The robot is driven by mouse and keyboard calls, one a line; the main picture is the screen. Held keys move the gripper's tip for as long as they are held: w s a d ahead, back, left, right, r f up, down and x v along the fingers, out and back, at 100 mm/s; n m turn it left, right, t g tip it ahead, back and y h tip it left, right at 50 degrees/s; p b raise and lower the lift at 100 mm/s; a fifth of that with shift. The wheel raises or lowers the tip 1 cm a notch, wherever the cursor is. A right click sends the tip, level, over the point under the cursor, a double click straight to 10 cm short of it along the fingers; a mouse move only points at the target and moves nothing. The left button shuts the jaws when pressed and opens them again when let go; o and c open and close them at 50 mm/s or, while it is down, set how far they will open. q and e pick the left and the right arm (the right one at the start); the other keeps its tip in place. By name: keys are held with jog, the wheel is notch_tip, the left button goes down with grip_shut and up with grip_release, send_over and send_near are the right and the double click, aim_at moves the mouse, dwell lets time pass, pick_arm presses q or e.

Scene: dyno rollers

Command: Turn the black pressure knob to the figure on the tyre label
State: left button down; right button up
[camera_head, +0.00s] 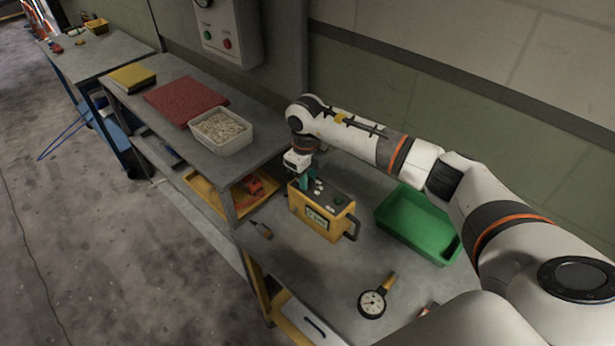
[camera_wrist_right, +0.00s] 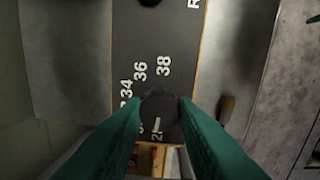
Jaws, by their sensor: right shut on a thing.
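In the right wrist view, my gripper's two green fingers (camera_wrist_right: 158,112) are shut on the black knob (camera_wrist_right: 158,103), one on each side. White figures 34, 36 and 38 show on the panel (camera_wrist_right: 140,40) beyond the knob; other marks are partly hidden by the fingers and knob. I cannot read the knob's setting. No readable tyre label is in view. My left gripper is not in view.
A green tray (camera_head: 407,240) sits right of the unit. A round gauge (camera_head: 372,303) lies in front. A white tub (camera_head: 222,142) and a red mat (camera_head: 185,100) lie on the bench at left. The bench between unit and gauge is clear.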

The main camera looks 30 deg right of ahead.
jog(key=shift+w+m+b, duration=0.1)
jog(key=shift+m+b, duration=0.35)
jog(key=shift+m, duration=0.75)
jog(key=m+b, duration=0.1)
jog(key=m, duration=0.2)
jog(key=shift+m, duration=0.3)
jog(key=m, duration=0.3)
jog(key=shift+d+m, duration=0.1)
jog(key=shift+m, duration=0.2)
jog(key=shift+r+m+b, duration=0.1)
jog(key=shift+m+b, duration=0.25)
jog(key=shift+m, duration=1.25)
jog(key=o, duration=1)
